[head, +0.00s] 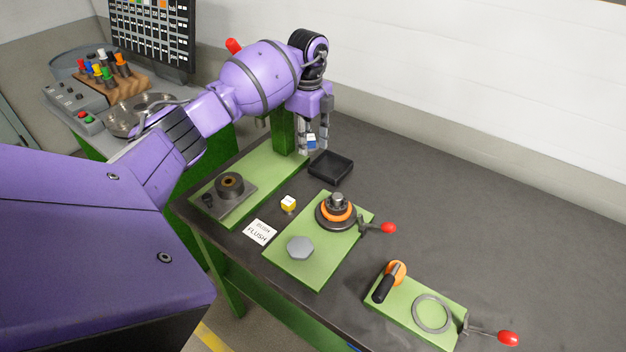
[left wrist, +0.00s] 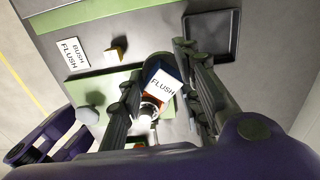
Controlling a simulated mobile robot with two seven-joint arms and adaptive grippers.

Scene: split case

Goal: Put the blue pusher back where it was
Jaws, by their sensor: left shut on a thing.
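My left gripper (head: 313,147) is shut on the blue pusher (head: 311,141), held above the far side of the bench by the green press column. In the left wrist view the pusher's white face (left wrist: 165,83) reads FLUSH and sits between the two fingers (left wrist: 166,92). A shallow black tray (head: 331,181) lies on the bench just right of and below the gripper; it looks empty and also shows in the left wrist view (left wrist: 212,12). The gripper appears beside the tray, but its exact height is hard to tell.
A green press base (head: 265,185) carries a dark bushing (head: 230,185). A yellow-and-white cube (head: 288,204) and a BUSH FLUSH card (head: 260,232) lie nearby. Two green fixture plates (head: 318,272) (head: 395,322) have red-handled clamps (head: 388,228). The bench's right side (head: 510,240) is clear.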

